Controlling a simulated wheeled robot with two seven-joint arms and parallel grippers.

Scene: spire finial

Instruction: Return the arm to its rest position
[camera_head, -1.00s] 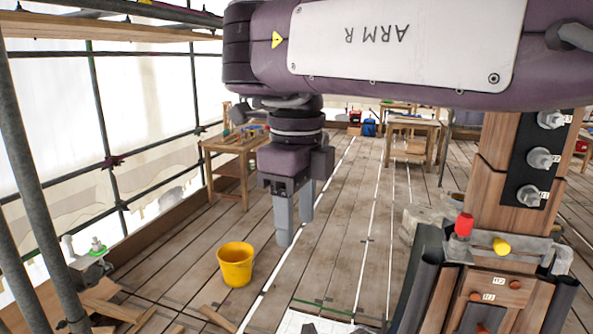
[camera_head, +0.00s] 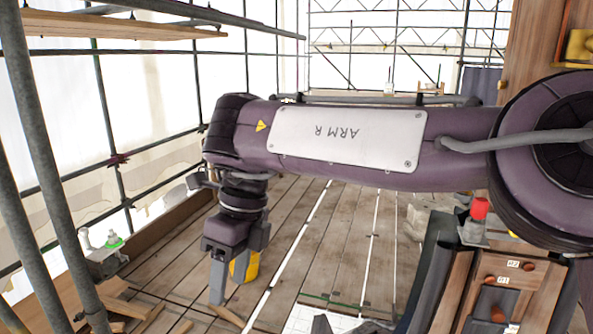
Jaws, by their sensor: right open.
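My right arm (camera_head: 440,160), labelled ARM R, stretches across the middle of the head view from the right edge to the left. Its gripper (camera_head: 228,285) hangs down at the left end, fingers pointing to the floor. The gripper is open, with nothing visible between its fingers. My left gripper is not in view.
A wooden post unit with a red knob (camera_head: 479,208) stands at the lower right, close to the arm. Scaffold poles (camera_head: 45,150) rise at the left. Timber offcuts (camera_head: 120,308) lie at the lower left. Plank floor (camera_head: 310,225) is clear in the middle.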

